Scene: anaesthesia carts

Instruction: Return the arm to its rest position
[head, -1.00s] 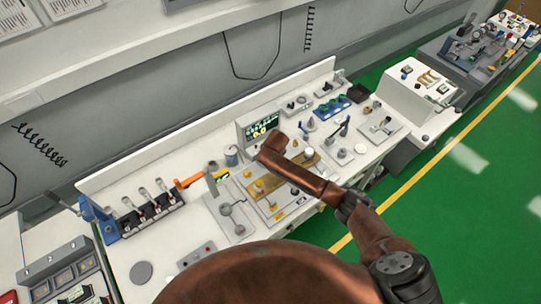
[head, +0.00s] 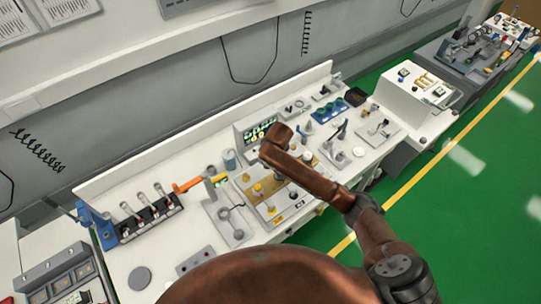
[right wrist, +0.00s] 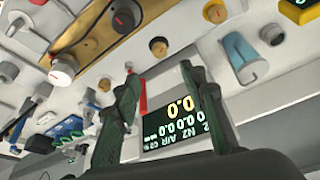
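My right arm (head: 320,185) reaches in from the lower right of the head view, over the white bench. Its end link is above the gold-plated panel, beside a small dark display (head: 257,131). My right gripper is hidden behind the arm in the head view. In the right wrist view, the right gripper (right wrist: 160,72) has its two dark fingers spread with nothing held between them. The lit display (right wrist: 175,125) shows behind and between the fingers. My left gripper is not in view.
The bench carries a gold panel with knobs (head: 252,179), a grey-blue cylinder (head: 229,159), an orange-handled tool (head: 188,185) and a rack of syringe-like parts (head: 150,219). A white box unit (head: 405,85) stands at the right. The green floor (head: 470,200) is clear.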

